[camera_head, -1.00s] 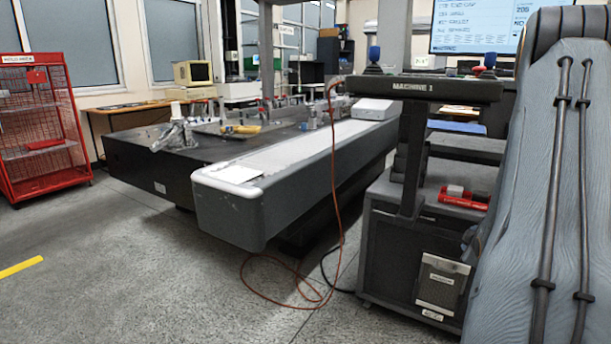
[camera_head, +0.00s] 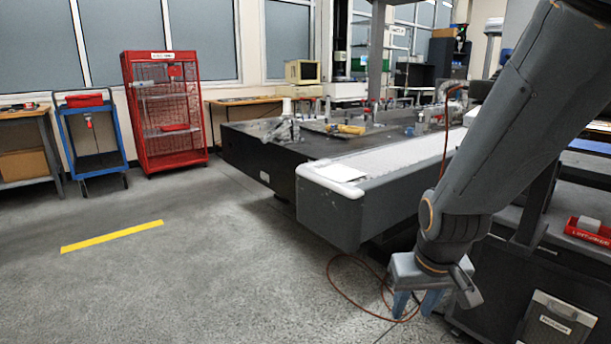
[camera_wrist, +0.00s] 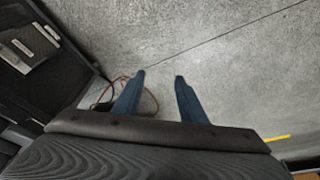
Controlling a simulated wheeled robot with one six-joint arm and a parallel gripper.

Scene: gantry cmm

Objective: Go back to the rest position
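My gripper (camera_head: 417,302) hangs at the end of my arm, at the lower right of the head view, pointing down over the floor. Its two blue fingers stand apart with nothing between them. In the wrist view the fingers of my gripper (camera_wrist: 160,78) are also apart, with bare grey floor beyond their tips. My arm folds down from the upper right of the head view and hides part of the machine stand behind it.
The long granite machine table (camera_head: 335,215) stands behind my gripper. A dark cabinet (camera_head: 540,290) is close on the right. An orange cable (camera_head: 345,290) loops on the floor. A red cage (camera_head: 165,120), a blue cart (camera_head: 92,135) and a yellow floor stripe (camera_head: 112,236) are left. Floor there is clear.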

